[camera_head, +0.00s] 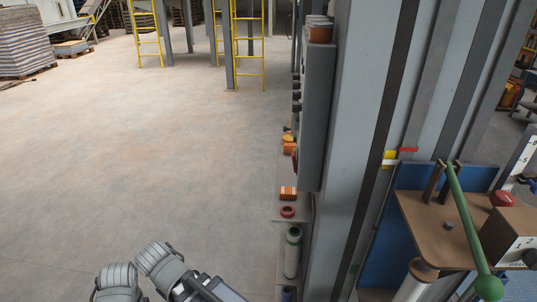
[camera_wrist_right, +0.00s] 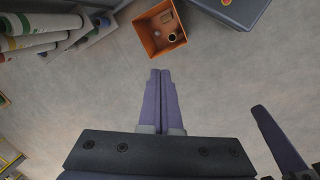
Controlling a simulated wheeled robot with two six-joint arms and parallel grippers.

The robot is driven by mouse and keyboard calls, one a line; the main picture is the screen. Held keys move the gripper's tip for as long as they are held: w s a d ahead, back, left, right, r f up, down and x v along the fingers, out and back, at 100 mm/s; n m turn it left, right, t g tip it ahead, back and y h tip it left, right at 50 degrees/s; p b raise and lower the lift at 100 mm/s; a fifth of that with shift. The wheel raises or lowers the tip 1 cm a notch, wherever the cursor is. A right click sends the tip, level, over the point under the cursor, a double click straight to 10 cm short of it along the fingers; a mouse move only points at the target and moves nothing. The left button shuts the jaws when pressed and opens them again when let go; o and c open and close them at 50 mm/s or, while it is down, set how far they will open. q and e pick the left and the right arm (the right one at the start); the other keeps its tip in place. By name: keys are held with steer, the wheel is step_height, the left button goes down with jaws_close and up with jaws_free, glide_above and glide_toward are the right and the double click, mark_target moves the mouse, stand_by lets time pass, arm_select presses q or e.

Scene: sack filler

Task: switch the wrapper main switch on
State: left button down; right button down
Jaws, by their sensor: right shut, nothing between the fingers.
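I cannot make out a wrapper main switch for certain. A tall grey control box (camera_head: 318,110) is mounted on the grey column in the head view, seen almost edge-on. Small dark and orange parts stick out from its left side, and its front face is turned away. My right gripper (camera_wrist_right: 160,72) is shut and empty in the right wrist view, pointing over the floor and touching nothing. A dark purple finger (camera_wrist_right: 278,138) at the lower right there looks like part of my left gripper; its opening cannot be judged.
A green-handled lever (camera_head: 466,220) stands on a brown bracket at the right, near a red button (camera_head: 502,198). A narrow shelf (camera_head: 304,207) below the box holds small parts. The right wrist view shows an orange bin (camera_wrist_right: 150,45) on the floor. The floor at left is open.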

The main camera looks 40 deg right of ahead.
mark_target(294, 162)
steer(key=w+d+r+t+h, duration=0.1)
steer(key=w+d+r+h, duration=0.1)
steer(key=w+d+h, duration=0.5)
steer(key=w+d+r+h+b, duration=0.1)
steer(key=w+d+r+h, duration=0.2)
steer(key=d+r, duration=0.3)
steer(key=w+d+r+h+b, duration=0.1)
steer(key=w+d+r+h, duration=0.2)
steer(key=d+r, duration=0.3)
steer(key=w+d+r+m+t+h+b, duration=0.1)
steer(key=w+d+r+h, duration=0.1)
steer(key=d+r+h, duration=0.2)
steer(key=d+r, duration=0.3)
steer(key=d, duration=0.2)
steer(key=shift+w, duration=0.4)
steer(key=shift+d, duration=0.1)
steer(key=s+d+r+p, duration=0.1)
steer(key=d, duration=1.1)
steer(key=shift+s+d+r, duration=0.25)
steer(key=shift+d+r, duration=0.1)
